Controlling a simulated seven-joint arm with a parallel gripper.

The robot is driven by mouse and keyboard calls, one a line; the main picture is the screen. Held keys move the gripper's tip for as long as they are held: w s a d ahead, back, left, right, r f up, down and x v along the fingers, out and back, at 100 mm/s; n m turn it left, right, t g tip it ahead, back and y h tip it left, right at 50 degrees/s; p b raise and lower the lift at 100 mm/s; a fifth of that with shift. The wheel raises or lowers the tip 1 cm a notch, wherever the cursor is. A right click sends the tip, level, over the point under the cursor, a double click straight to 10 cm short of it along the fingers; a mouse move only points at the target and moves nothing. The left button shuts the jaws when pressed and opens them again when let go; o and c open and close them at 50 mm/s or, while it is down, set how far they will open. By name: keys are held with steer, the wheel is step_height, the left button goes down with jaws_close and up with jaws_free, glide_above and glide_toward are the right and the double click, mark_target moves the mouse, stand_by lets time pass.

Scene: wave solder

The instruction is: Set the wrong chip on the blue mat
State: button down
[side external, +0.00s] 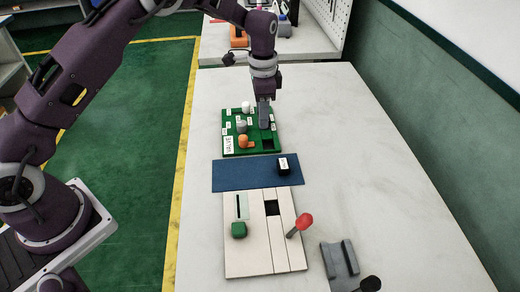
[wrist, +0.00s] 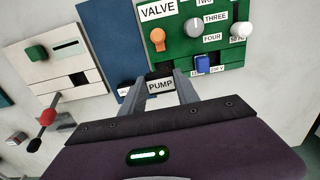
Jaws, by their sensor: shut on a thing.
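My gripper (side external: 264,118) is above the right part of the green board (side external: 232,150). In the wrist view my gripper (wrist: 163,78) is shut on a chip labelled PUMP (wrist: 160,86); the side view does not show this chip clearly. The blue mat (side external: 232,174) lies in front of the green board, and it also shows in the wrist view (wrist: 97,30).

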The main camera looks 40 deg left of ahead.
steer(key=s+f, duration=0.2)
steer(key=s, duration=1.1)
steer(key=shift+a, duration=0.45)
steer(key=shift+s+f, duration=0.1)
steer(key=shift+f, duration=3)
steer(key=shift+f, duration=0.45)
steer(key=c, duration=0.8)
jaws_free()
step_height(320, 180, up, 7)
